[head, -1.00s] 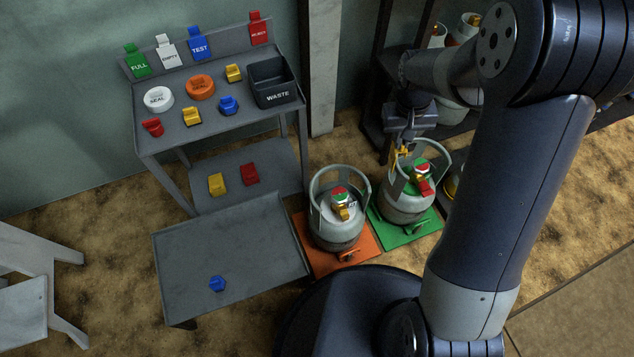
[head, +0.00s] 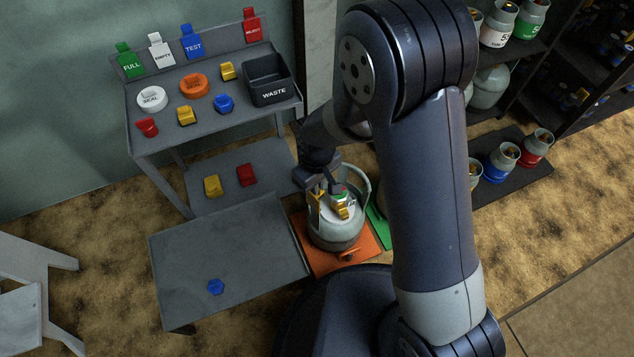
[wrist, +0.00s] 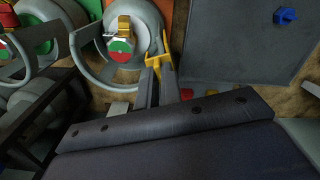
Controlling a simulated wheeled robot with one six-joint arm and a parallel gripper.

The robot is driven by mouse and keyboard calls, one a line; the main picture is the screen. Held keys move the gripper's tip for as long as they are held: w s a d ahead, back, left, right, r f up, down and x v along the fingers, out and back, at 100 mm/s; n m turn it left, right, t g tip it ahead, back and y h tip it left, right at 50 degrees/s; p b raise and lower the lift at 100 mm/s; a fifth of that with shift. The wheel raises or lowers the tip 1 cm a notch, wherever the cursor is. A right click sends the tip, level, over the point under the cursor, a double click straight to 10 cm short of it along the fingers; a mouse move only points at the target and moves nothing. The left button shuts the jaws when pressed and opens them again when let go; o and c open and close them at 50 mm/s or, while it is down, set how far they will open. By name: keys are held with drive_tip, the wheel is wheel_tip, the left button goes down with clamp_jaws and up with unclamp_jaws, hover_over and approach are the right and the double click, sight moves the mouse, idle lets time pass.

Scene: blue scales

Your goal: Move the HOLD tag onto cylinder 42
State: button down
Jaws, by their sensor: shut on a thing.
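My gripper (head: 318,188) is shut on a yellow tag (head: 315,207), which also shows between the fingertips in the wrist view (wrist: 159,64). Its lettering cannot be read, but its colour sets it apart from the FULL, EMPTY, TEST and REJECT tags. A grey cylinder (head: 335,236) with a collar, a brass-yellow valve and a red-and-green disc stands upright on an orange mat (head: 312,262). Its number cannot be read. My gripper is over the left side of this cylinder's collar; whether the tag touches it cannot be told. A second grey cylinder (wrist: 38,66) shows at left in the wrist view.
The bench at left bears FULL (head: 130,64), EMPTY (head: 161,53), TEST (head: 193,44) and REJECT (head: 252,27) tags, and a WASTE bin (head: 270,92). A low grey table (head: 225,250) holds a blue piece (head: 215,287). My arm hides most of the green mat (head: 378,225).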

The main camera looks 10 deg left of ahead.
drive_tip(key=shift+f, duration=0.1)
drive_tip(key=shift+f+b, duration=1.7)
drive_tip(key=shift+f, duration=0.5)
drive_tip(key=shift+f, duration=0.2)
drive_tip(key=shift+f+b, duration=1.45)
drive_tip(key=shift+f, duration=0.2)
drive_tip(key=shift+f, duration=0.15)
drive_tip(key=c, duration=1.5)
unclamp_jaws()
